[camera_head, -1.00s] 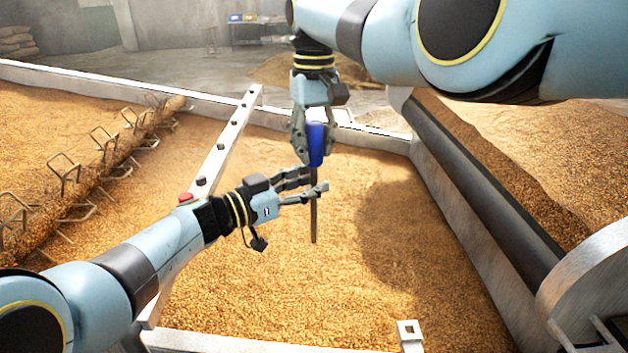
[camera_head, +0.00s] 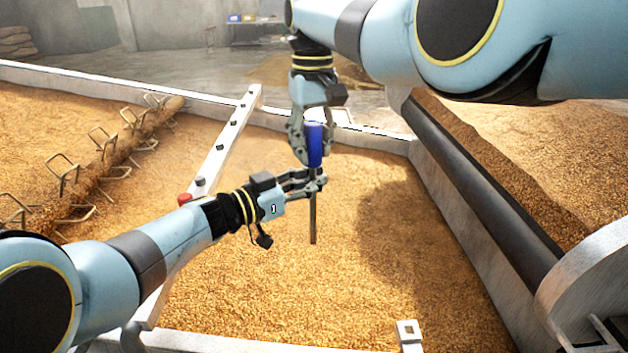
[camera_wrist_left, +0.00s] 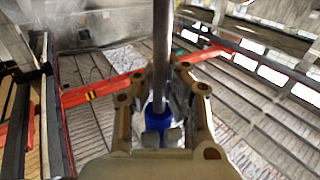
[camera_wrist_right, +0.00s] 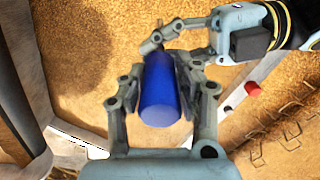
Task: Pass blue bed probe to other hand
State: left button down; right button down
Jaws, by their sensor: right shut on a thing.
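The blue bed probe has a blue handle (camera_head: 315,146) and a thin grey rod (camera_head: 313,222). It hangs upright above the grain with its rod pointing down. My right gripper (camera_head: 311,156) is shut on the blue handle from above; the right wrist view shows the handle (camera_wrist_right: 161,90) between its fingers. My left gripper (camera_head: 316,181) comes from the left, with its fingers around the rod just below the handle. In the left wrist view the rod (camera_wrist_left: 161,50) runs between its fingers, which are close to it. I cannot tell whether they press on it.
A bed of golden grain (camera_head: 250,260) lies below, with free room around the probe. A pale bar (camera_head: 219,153) with a red knob (camera_head: 184,199) crosses at the left. A rake-like shaft with metal loops (camera_head: 105,150) lies farther left. A dark roller (camera_head: 480,200) borders the right side.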

jog(key=shift+w+r, duration=0.1)
jog(key=c, duration=0.9)
grip_release()
jog(key=shift+o, duration=0.2)
